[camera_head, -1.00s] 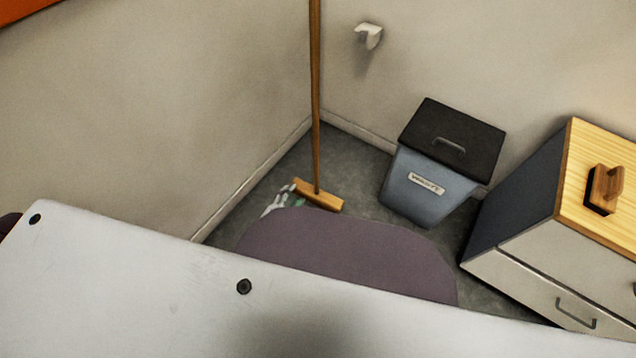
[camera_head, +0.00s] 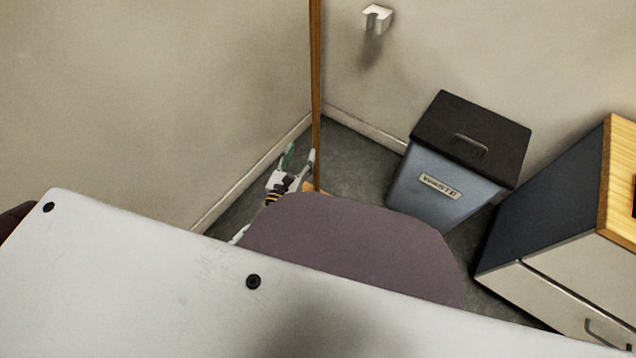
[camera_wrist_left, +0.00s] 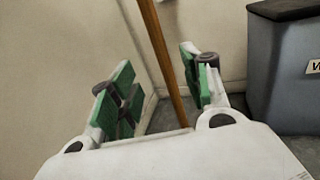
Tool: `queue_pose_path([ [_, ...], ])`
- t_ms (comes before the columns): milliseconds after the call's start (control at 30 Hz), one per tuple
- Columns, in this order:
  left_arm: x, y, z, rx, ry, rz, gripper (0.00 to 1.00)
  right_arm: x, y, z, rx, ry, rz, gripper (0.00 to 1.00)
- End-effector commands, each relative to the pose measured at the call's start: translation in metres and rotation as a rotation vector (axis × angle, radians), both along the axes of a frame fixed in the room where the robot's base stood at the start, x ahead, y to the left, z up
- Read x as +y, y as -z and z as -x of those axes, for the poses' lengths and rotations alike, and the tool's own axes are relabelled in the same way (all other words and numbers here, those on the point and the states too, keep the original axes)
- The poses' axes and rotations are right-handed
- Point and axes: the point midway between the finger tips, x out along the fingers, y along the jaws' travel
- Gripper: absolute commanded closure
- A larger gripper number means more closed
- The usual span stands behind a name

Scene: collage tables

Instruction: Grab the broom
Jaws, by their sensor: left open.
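The broom (camera_head: 316,95) stands upright in the corner, its long wooden handle rising out of the top of the head view. Its wooden head is mostly hidden behind the purple chair back and my gripper. My left gripper (camera_head: 299,158) is low in the corner, with green-padded fingers close to the handle. In the left wrist view the gripper (camera_wrist_left: 160,90) is open, and the broom handle (camera_wrist_left: 165,60) passes in the gap between the fingers or just beyond it; I cannot tell which. My right gripper is not in view.
A white table (camera_head: 150,270) fills the front. A purple chair back (camera_head: 350,240) rises behind it. A blue-grey waste bin (camera_head: 430,190) with a dark lid stands right of the broom. A drawer cabinet (camera_head: 545,230) is further right. A white hook (camera_head: 377,17) is on the wall.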

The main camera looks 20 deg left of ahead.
Motion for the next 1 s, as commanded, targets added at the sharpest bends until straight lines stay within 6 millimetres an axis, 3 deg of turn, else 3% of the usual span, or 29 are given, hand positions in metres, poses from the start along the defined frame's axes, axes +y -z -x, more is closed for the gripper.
queue_pose_path([
  [567, 0.000, -0.003, -0.005, -0.005, -0.003, 0.020, 0.52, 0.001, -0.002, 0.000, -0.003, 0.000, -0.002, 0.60],
  [1000, -0.003, -0.003, -0.040, -0.004, -0.003, 0.019, 0.52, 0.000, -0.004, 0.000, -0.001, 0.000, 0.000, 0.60],
])
